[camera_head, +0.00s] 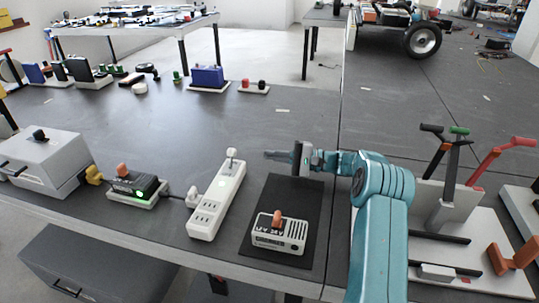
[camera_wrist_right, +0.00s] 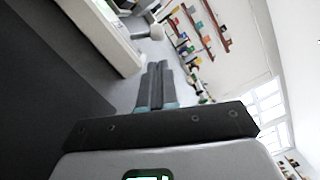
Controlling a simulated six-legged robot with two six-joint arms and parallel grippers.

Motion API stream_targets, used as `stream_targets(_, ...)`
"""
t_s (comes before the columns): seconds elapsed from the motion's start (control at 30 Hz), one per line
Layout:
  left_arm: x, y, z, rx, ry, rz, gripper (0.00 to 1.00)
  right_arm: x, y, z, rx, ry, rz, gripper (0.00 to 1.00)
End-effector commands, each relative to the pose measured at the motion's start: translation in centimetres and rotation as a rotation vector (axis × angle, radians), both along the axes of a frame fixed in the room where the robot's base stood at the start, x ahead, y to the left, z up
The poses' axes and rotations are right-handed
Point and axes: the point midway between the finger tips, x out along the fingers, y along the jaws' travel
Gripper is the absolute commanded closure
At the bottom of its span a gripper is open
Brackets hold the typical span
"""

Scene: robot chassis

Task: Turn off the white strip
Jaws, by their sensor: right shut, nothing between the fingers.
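The white strip (camera_head: 208,208) lies on the dark table, a long power strip with several sockets and a lit green light. A switch lever with a pale round knob (camera_head: 231,153) stands up at its far end. In the right wrist view the strip (camera_wrist_right: 108,38) is at the upper left, with the knob (camera_wrist_right: 154,32) beside its end. My right gripper (camera_head: 267,155) is shut and empty, just right of the knob and apart from it, pointing left. Its closed fingers also show in the wrist view (camera_wrist_right: 157,82). My left gripper is not in view.
A white box with an orange switch (camera_head: 281,233) sits on a dark mat right of the strip. A green-lit switch unit (camera_head: 135,187) and a grey box (camera_head: 47,163) stand left. Several levers (camera_head: 452,160) rise at right. The table beyond the strip is largely clear.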

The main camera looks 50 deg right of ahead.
Motion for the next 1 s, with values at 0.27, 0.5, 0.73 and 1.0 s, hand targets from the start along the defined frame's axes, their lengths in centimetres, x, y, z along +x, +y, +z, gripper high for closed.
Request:
stream_targets(0.27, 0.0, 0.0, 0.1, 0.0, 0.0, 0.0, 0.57, 4.3, 3.1, 0.3, 0.0, 0.0, 0.003, 1.0)
stream_targets(0.5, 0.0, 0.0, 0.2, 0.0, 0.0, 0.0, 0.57, 6.1, 4.2, 0.5, 0.0, 0.0, 0.0, 1.0)
stream_targets(0.73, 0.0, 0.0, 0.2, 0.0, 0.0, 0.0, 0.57, 6.2, 4.3, 0.5, 0.0, 0.0, -0.001, 1.0)
stream_targets(1.0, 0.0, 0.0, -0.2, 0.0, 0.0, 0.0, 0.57, 6.2, 4.3, 0.4, -0.012, -0.006, 0.0, 1.0)
